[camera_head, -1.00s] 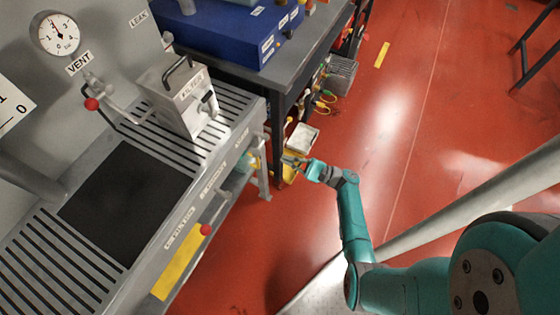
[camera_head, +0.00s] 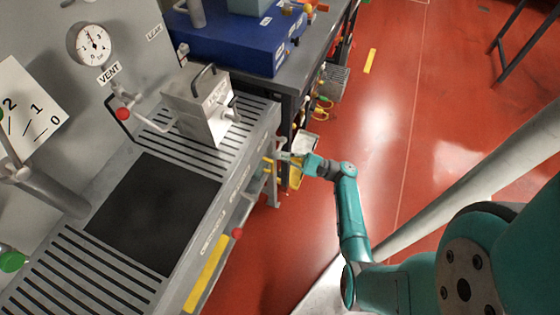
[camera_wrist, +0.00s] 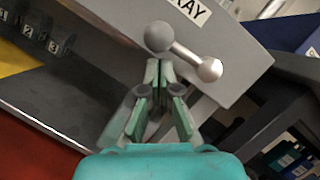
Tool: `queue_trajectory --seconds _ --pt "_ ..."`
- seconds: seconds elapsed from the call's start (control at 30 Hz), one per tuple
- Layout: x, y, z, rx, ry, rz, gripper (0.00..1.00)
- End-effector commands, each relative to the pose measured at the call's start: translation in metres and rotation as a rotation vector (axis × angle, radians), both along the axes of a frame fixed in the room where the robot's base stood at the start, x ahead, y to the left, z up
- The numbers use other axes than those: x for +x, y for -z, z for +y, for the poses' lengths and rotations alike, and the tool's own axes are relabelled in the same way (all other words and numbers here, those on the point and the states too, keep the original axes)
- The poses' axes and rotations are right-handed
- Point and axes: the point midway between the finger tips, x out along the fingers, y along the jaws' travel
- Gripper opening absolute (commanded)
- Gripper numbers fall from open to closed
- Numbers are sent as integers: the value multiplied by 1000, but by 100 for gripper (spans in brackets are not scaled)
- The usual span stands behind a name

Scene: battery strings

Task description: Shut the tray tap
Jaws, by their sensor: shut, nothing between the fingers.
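The tray tap (camera_wrist: 184,52) shows in the wrist view as a short metal lever with a round grey hub and a pale ball end. It sits on a grey panel below a label whose visible letters read "RAY" (camera_wrist: 190,10). The lever slants down to the right from the hub. My gripper (camera_wrist: 158,66) is shut and empty, its fingertips just below the hub and lever; I cannot tell whether they touch. In the head view my gripper (camera_head: 284,154) is at the far end of the bench front, and the tap is too small to make out clearly there.
The grey slotted bench (camera_head: 60,262) carries a metal box (camera_head: 197,108) and a red-knobbed vent lever (camera_head: 122,113). A dark table with a blue case (camera_head: 235,40) stands beyond.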

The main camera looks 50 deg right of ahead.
Motion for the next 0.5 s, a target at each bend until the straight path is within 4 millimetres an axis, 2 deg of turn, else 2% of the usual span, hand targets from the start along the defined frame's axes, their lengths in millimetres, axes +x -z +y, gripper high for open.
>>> queue_trajectory --seconds 0.5 --pt "-2 -5 -1 -1 0 -1 0"
